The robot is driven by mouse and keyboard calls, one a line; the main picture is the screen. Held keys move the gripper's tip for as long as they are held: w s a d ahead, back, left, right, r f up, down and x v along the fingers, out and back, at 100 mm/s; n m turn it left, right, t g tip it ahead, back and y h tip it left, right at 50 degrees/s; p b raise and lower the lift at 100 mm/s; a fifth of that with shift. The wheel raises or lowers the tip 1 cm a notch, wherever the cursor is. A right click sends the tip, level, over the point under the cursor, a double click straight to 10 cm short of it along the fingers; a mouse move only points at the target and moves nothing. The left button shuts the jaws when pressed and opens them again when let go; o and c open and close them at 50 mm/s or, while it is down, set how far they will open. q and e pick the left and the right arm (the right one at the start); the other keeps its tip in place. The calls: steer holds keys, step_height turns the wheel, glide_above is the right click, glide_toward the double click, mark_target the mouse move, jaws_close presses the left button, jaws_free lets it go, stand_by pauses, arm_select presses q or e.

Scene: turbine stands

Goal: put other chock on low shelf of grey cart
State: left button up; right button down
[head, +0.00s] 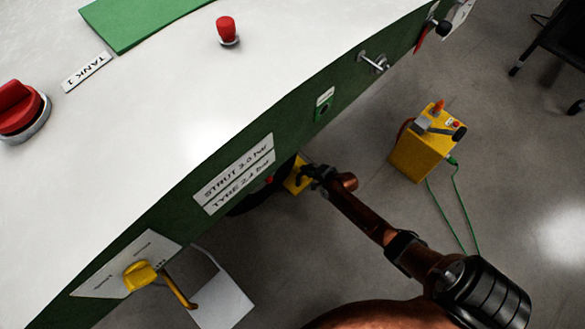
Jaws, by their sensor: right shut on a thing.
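A yellow chock (293,181) is low beside a dark tyre (250,203), partly under the edge of the green and white body. My right gripper (307,175) is shut on the chock at its right side. The gripper hides part of the chock, and I cannot tell whether the chock touches the tyre or the floor. My left gripper is not in view. A dark wheeled frame (563,45) is cut off at the top right; I cannot tell whether it is the grey cart. No low shelf shows clearly.
The green and white body (200,120) fills the left, with a red knob (227,29) and handles on its side. A yellow box (422,145) with a green cable (455,205) stands on the floor to the right. Open floor (490,130) lies beyond it.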

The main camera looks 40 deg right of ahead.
steer(key=shift+d+r, duration=0.15)
steer(key=shift+r, duration=0.05)
